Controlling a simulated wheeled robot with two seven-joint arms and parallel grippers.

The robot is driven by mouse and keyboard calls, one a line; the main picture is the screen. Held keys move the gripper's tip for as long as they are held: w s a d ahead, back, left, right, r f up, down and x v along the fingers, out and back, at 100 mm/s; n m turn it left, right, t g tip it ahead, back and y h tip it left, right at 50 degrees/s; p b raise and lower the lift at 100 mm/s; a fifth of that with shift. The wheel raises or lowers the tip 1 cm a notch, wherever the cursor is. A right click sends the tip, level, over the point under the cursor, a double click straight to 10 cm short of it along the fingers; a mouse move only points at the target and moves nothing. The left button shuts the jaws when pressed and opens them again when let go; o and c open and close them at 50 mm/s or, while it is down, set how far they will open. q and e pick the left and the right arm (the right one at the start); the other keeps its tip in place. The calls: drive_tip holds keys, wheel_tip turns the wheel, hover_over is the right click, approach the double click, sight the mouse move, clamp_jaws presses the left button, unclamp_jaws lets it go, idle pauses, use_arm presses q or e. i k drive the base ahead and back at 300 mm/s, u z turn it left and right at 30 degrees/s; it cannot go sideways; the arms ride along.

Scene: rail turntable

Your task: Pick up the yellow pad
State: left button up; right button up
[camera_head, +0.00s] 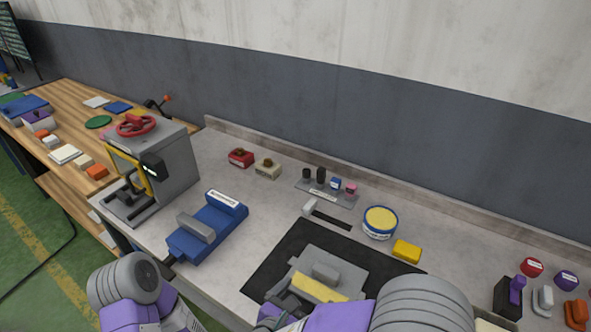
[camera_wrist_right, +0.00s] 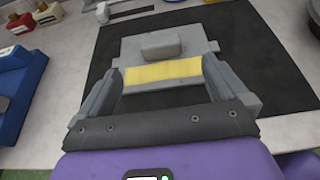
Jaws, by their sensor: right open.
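A yellow strip (camera_head: 318,288) lies along the near side of a grey fixture (camera_head: 341,271) on the black mat. In the right wrist view the strip (camera_wrist_right: 163,73) sits between the two fingers of my right gripper (camera_wrist_right: 162,82), with the grey fixture (camera_wrist_right: 160,46) just beyond. My right gripper is open; I cannot tell whether a finger touches the strip. In the head view, my right arm partly covers it. A separate yellow block (camera_head: 407,251) lies right of the mat, by a round yellow-topped tin (camera_head: 380,222). My left gripper is out of frame; only its arm shows.
A blue vise-like tool (camera_head: 208,229) and a grey press with a red wheel (camera_head: 150,170) stand to the left. Small red and beige blocks and a grey tray (camera_head: 327,194) line the back. Several coloured knobs (camera_head: 532,267) stand at the right. Bare mat (camera_head: 285,246) surrounds the fixture.

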sight(409, 253)
drive_tip(key=k, duration=1)
